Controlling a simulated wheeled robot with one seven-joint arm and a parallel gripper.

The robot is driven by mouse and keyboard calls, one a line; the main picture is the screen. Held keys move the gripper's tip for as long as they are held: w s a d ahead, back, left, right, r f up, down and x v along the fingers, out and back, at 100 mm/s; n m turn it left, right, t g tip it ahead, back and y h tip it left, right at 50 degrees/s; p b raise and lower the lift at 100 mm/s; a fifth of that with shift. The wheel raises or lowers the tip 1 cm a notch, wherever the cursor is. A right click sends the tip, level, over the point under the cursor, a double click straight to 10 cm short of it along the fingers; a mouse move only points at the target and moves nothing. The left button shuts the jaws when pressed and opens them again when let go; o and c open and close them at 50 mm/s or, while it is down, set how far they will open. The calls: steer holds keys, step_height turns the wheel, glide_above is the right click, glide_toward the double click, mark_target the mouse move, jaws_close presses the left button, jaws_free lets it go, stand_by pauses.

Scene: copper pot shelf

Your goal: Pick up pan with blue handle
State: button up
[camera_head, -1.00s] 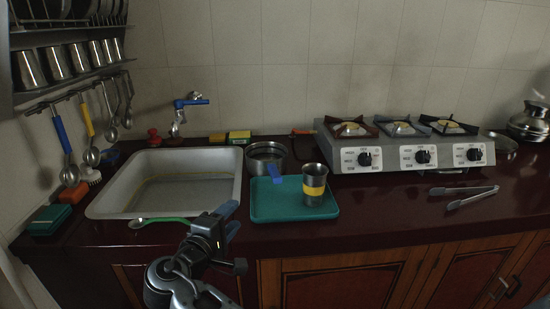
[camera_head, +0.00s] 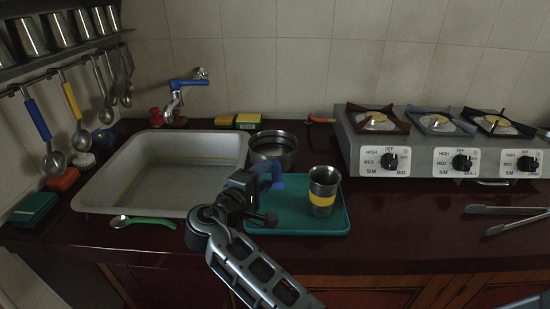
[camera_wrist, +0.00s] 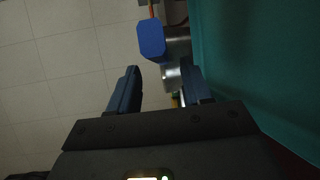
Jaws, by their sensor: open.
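The steel pan (camera_head: 272,148) stands on the counter between the sink and the teal tray. Its blue handle (camera_head: 277,178) points toward me, over the tray's back left edge. My gripper (camera_head: 264,172) is at the tray's left side, close to the handle and partly overlapping it in the head view. In the wrist view my gripper (camera_wrist: 160,72) is open, with nothing between its fingers. The blue handle (camera_wrist: 151,38) lies just ahead of the fingertips, nearer the left one, with part of the steel pan (camera_wrist: 176,58) beside it. I cannot tell the exact gap.
A steel cup with a yellow band (camera_head: 323,190) stands on the teal tray (camera_head: 300,225), right of my gripper. The sink (camera_head: 95,190) is at left, with a green-handled spoon (camera_head: 145,222) in front. A three-burner stove (camera_head: 430,155) and tongs (camera_head: 510,215) are at right.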

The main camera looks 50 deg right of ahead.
mark_target(272, 170)
steer(key=shift+p+x, duration=0.55)
steer(key=shift+x, duration=1.85)
steer(key=shift+f, duration=0.15)
steer(key=shift+c, duration=0.3)
steer(key=shift+a, duration=0.1)
jaws_close()
